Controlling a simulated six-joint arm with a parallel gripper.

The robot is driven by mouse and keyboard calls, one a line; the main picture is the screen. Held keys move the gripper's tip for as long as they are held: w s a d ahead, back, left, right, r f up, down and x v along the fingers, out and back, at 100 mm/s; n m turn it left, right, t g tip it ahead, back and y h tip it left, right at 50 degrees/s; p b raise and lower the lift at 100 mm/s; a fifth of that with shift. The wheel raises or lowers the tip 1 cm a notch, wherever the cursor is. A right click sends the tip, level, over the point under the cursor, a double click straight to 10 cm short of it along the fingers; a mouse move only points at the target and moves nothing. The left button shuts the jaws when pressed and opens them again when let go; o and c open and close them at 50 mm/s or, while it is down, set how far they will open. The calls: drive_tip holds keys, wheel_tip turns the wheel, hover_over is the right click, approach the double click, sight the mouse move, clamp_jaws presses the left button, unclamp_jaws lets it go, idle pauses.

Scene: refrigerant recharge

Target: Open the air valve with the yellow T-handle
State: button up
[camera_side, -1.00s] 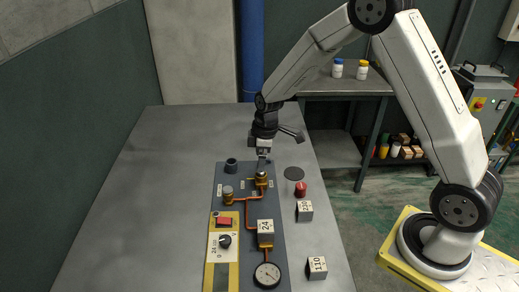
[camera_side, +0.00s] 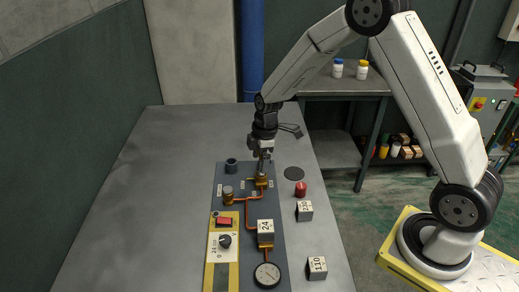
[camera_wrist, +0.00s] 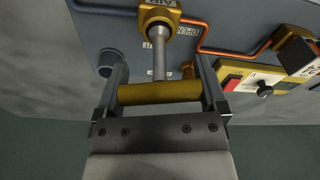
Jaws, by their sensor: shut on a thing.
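The yellow T-handle (camera_wrist: 160,93) crosses between the two fingers of my gripper (camera_wrist: 161,76) in the wrist view, and the gripper is shut on it. Its grey stem (camera_wrist: 160,64) runs to a brass valve body (camera_wrist: 155,21) marked AIR. The panel lettering beside the valve includes OPEN and is partly hidden by the stem and valve. In the side view my gripper (camera_side: 263,156) points down over the brass valve (camera_side: 262,182) at the far part of the blue-grey panel (camera_side: 275,215). The handle is mostly hidden there by my fingers.
A dark cup (camera_side: 231,165) and a second fitting (camera_side: 228,197) stand left of the valve. Copper pipe leads to a block marked 24 (camera_side: 265,228) and a gauge (camera_side: 267,274). A red knob (camera_side: 300,189) and two numbered blocks (camera_side: 304,211) (camera_side: 317,267) stand right. The table's left side is clear.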

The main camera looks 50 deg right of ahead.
idle(0.4)
drive_tip(key=shift+n, duration=1.6)
drive_tip(key=shift+n+g, duration=0.3)
drive_tip(key=shift+n, duration=1.3)
drive_tip(key=n, duration=0.2)
drive_tip(key=shift+n, duration=0.7)
